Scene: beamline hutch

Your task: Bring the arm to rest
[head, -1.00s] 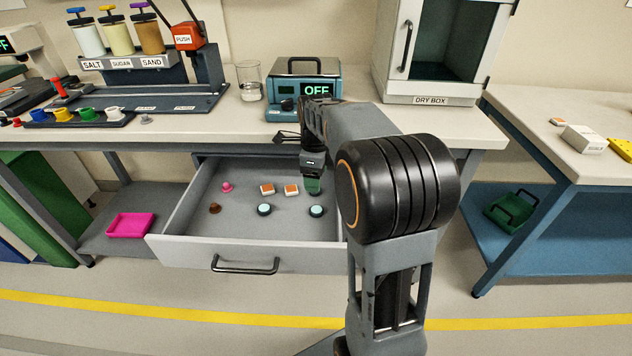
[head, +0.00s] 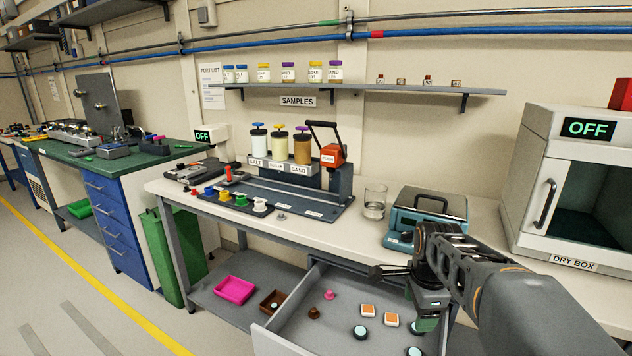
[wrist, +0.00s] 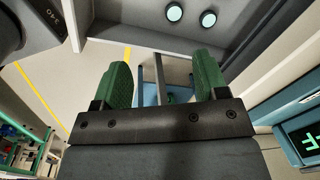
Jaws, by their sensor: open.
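My gripper (head: 426,326) hangs over the open drawer (head: 283,325), at the right side, beside the bench's front edge. In the wrist view my gripper (wrist: 163,80) shows two green fingers standing apart with nothing held between them. My arm comes in from the lower right of the head view. Inside the drawer are a pink piece (head: 329,295), a brown piece (head: 314,312), two orange-topped blocks (head: 368,310) and dark round pieces with pale tops (head: 360,332). Part of the drawer is hidden by my arm and the frame edge.
A blue device (head: 425,215) stands on the bench behind my gripper, with a glass beaker (head: 374,203) left of it. The dry box (head: 575,185) stands at the right. A pink tray (head: 235,290) lies on the shelf below. Floor is clear at the left.

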